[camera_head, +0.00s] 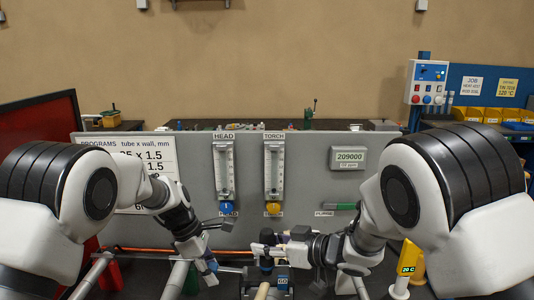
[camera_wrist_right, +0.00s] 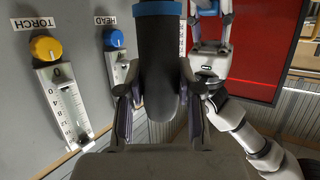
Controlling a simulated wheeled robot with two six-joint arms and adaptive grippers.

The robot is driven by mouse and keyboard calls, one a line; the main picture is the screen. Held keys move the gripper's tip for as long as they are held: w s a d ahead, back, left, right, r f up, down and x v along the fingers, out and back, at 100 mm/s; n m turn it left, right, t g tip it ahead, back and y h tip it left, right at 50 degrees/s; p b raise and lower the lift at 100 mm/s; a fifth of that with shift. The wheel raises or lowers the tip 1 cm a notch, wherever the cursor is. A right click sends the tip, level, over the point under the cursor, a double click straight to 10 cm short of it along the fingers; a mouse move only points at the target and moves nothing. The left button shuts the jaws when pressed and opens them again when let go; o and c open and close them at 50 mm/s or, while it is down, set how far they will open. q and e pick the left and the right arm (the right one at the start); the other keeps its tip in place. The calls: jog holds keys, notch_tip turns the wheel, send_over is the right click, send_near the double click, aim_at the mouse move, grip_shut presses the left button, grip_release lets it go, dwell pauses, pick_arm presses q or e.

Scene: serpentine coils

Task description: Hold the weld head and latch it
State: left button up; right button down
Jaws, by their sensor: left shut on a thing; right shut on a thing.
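The weld head appears to be the dark unit with a blue label (camera_head: 283,283) at the bottom centre of the head view, partly cut off by the frame edge. Its black handle (camera_wrist_right: 157,55) with a blue collar fills the middle of the right wrist view. My right gripper (camera_head: 265,248) is shut on this handle, with one finger on each side. My left gripper (camera_head: 209,262) is left of the weld head, pointing down. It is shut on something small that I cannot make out. The latch cannot be told apart.
A grey panel stands behind, with a HEAD flowmeter (camera_head: 224,172) with a blue knob and a TORCH flowmeter (camera_head: 273,172) with a yellow knob. A green PURGE handle (camera_head: 340,206) sits at its right. Metal tubes (camera_head: 92,275) run along the front. A red screen (camera_head: 40,125) stands left.

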pick_arm(q)
jog(key=o, duration=0.9)
jog(key=shift+r, duration=3.55)
pick_arm(e)
jog(key=c, duration=0.7)
grip_release()
